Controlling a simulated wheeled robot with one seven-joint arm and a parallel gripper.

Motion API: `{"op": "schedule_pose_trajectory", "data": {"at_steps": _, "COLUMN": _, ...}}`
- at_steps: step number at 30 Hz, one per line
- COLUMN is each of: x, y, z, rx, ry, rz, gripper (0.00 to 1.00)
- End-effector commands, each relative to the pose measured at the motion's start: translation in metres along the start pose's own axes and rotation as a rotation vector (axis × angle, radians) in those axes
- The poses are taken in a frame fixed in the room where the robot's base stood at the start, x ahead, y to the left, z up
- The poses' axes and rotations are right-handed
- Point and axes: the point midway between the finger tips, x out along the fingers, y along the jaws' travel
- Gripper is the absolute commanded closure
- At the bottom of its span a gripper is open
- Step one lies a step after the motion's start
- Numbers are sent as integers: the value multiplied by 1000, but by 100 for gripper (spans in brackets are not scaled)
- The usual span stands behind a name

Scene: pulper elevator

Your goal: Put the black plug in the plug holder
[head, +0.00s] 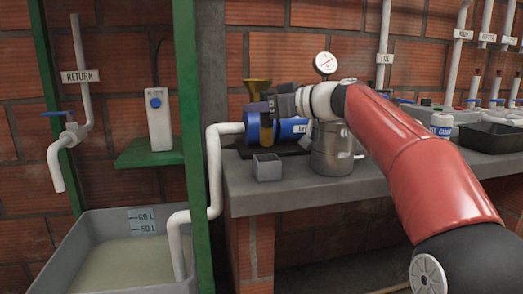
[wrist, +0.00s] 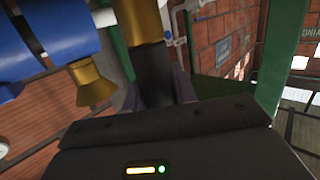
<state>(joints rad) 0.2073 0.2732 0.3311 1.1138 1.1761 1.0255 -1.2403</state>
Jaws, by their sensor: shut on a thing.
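My gripper (head: 270,105) is at the left end of the blue pump (head: 292,129), by its brass funnel (head: 257,86). In the wrist view my gripper (wrist: 157,88) is shut on the black plug (wrist: 154,72), a dark cylinder between the fingers. A brass tube (wrist: 144,20) lies in line with the plug's far end; I cannot tell whether the plug sits in it. The plug is not clear in the head view. A small grey open-topped box (head: 267,169), which may be the plug holder, stands on the bench below my gripper.
A steel canister (head: 331,150) with a gauge (head: 325,64) stands right of the pump, close under my arm. A white pipe (head: 213,165) and green post (head: 190,120) are at the left. The grey bench (head: 300,195) has bare room along its front edge.

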Motion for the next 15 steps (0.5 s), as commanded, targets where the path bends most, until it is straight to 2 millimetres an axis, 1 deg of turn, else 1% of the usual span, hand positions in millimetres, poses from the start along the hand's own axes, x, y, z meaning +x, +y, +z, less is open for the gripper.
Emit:
{"op": "schedule_pose_trajectory", "data": {"at_steps": 1, "x": 2, "y": -1, "z": 14, "rx": 2, "ry": -1, "rz": 0, "gripper": 97}}
{"op": "schedule_pose_trajectory", "data": {"at_steps": 3, "x": 3, "y": -1, "z": 24, "rx": 1, "ry": 0, "rz": 0, "gripper": 97}}
{"op": "schedule_pose_trajectory", "data": {"at_steps": 8, "x": 5, "y": 0, "z": 36, "rx": 0, "ry": 1, "rz": 0, "gripper": 97}}
{"op": "schedule_pose_trajectory", "data": {"at_steps": 15, "x": 10, "y": 0, "z": 68, "rx": 0, "ry": 0, "rz": -1, "gripper": 97}}
